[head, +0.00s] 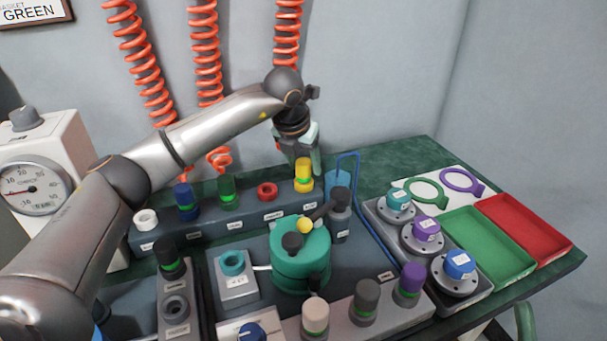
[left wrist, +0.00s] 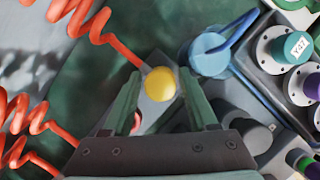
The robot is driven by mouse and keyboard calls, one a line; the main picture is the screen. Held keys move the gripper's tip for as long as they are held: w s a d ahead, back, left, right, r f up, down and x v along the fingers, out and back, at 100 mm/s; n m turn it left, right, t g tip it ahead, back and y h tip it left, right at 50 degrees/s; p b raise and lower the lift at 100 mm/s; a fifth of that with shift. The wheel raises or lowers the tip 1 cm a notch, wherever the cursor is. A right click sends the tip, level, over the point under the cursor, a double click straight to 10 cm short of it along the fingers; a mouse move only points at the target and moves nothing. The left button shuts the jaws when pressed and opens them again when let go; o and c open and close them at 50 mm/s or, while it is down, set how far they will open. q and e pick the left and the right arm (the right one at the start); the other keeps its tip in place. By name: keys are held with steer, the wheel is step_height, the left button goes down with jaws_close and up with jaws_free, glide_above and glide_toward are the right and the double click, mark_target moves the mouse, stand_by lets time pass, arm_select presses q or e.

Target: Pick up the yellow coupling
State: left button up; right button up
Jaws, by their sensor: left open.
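The yellow coupling (head: 304,176) stands upright at the right end of the grey back rack (head: 243,218). From above it shows as a round yellow top in the left wrist view (left wrist: 158,85). My left gripper (head: 304,156) points down over that end of the rack, at the coupling's top. Its green fingers (left wrist: 160,88) are open, and the coupling appears between their tips, with a gap on at least the left side. I cannot tell how far down the fingers reach beside it. My right gripper is not in view.
A red ring (head: 267,190) and a green coupling (head: 227,186) stand left on the same rack. A blue tube stand (head: 339,185) is close on the right. Orange coiled hoses (head: 207,60) hang behind. A teal round device (head: 299,260) sits in front.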

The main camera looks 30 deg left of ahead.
arm_select(q)
jaws_close()
stand_by(0.3)
steer(key=shift+r, duration=0.15)
